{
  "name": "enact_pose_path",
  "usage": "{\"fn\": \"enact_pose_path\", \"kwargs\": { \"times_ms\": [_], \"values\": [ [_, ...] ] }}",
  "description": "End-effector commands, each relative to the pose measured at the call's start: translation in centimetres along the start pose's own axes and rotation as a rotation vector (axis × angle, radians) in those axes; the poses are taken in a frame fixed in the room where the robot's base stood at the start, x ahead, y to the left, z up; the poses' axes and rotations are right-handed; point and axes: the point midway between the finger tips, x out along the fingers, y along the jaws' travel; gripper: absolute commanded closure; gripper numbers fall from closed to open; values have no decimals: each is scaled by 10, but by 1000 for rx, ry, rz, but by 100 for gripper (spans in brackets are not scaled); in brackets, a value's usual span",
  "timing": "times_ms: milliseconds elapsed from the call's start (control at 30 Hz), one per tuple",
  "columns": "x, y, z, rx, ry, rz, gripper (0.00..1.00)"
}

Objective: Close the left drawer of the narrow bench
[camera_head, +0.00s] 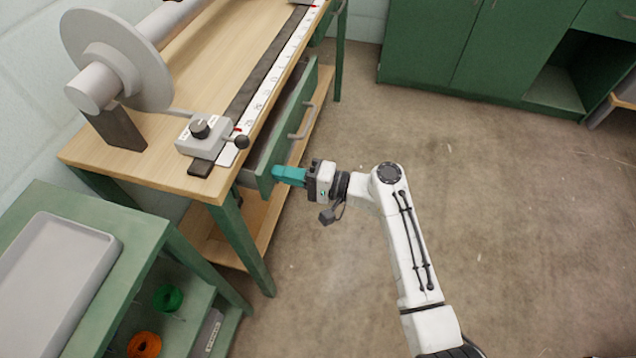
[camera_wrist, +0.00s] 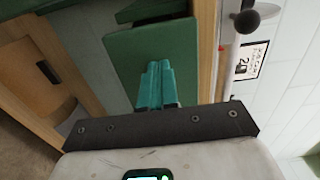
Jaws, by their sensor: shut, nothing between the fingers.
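The left drawer (camera_head: 283,135) of the narrow wooden-topped bench (camera_head: 165,165) is partly open. Its green front with a grey handle (camera_head: 303,122) stands out from under the bench top, and a strip of its inside shows. My gripper (camera_head: 275,173) has its teal fingers shut and empty at the near end of this front, below and to the left of the handle. In the wrist view, the shut fingers (camera_wrist: 155,70) point at the green drawer front (camera_wrist: 122,62). The tips look at or very close to the panel; I cannot tell if they touch.
A lower wooden shelf (camera_head: 262,225) lies beneath. A green cart with a grey tray (camera_head: 105,250) stands at the near left. The floor to the right is clear.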

Motion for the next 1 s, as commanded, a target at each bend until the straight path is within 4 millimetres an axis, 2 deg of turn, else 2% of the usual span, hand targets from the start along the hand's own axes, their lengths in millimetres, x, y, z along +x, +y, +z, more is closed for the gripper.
{"fn": "enact_pose_path", "kwargs": {
  "times_ms": [33,200,400,1000],
  "values": [
    [12,3,1,-2,-5,0,100],
    [38,2,1,-1,-3,1,100],
    [55,1,0,0,-2,0,100],
    [63,-2,1,-4,-3,-1,100]
  ]
}}
